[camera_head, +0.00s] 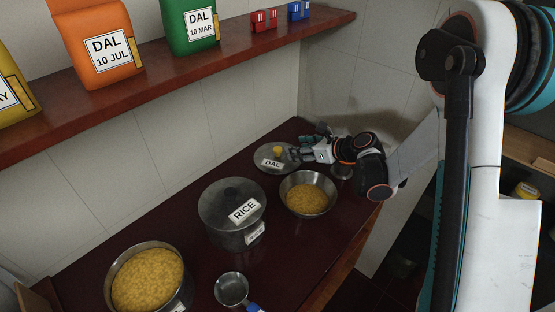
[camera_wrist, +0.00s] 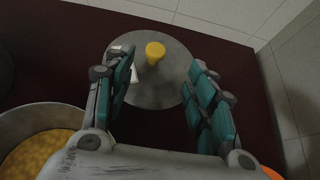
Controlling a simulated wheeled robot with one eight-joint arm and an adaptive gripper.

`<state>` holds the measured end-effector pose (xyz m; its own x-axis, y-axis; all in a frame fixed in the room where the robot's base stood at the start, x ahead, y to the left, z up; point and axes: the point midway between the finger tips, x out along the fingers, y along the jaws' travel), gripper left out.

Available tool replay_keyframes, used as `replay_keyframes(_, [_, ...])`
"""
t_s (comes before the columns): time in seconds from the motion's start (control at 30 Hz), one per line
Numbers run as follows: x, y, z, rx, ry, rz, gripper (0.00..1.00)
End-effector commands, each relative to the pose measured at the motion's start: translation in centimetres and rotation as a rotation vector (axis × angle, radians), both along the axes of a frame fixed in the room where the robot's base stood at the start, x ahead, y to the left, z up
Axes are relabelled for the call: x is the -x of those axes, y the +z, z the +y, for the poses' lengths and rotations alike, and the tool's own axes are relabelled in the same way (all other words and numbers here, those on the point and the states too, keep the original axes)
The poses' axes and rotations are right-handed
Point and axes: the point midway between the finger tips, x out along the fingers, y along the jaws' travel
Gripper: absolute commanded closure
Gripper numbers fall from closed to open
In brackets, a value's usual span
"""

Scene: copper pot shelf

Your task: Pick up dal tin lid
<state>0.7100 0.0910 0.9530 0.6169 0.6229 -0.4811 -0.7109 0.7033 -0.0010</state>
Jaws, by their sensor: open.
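The dal lid (camera_head: 268,165) is a round grey metal disc with a yellow knob and a white DAL label. It lies flat on the dark red counter near the back wall; the wrist view shows its disc (camera_wrist: 166,97) and yellow knob (camera_wrist: 155,52). My gripper (camera_head: 306,149) is beside the lid, on its right in the head view. In the wrist view my gripper (camera_wrist: 161,70) is open, with its teal-padded fingers on either side of the lid's near part and the knob beyond, between and apart from them.
A steel bowl of yellow dal (camera_head: 308,197) stands close to the lid. A lidded RICE pot (camera_head: 225,222), a pot of dal (camera_head: 147,280) and a small pan (camera_head: 231,289) stand nearer. A wooden shelf (camera_head: 150,92) with coloured tins runs above.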

Motion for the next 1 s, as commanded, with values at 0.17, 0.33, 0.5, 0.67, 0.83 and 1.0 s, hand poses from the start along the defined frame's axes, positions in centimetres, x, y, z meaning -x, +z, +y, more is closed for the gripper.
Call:
replay_keyframes(0.17, [-1.6, -1.4, 1.7, 0.0, 0.001, 0.0, 0.49])
replay_keyframes(0.33, [-2.2, -1.7, 2.2, -0.001, -0.001, 0.0, 0.49])
replay_keyframes(0.5, [-2.7, -2.6, 3.2, -0.001, 0.001, 0.0, 0.49])
replay_keyframes(0.67, [-3.8, -4.0, 4.9, -0.002, 0.0, 0.0, 0.49])
replay_keyframes(0.83, [-4.8, -4.5, 5.7, -0.002, -0.002, 0.0, 0.49])
replay_keyframes(1.0, [-4.8, -4.4, 5.7, -0.002, -0.003, 0.0, 0.49])
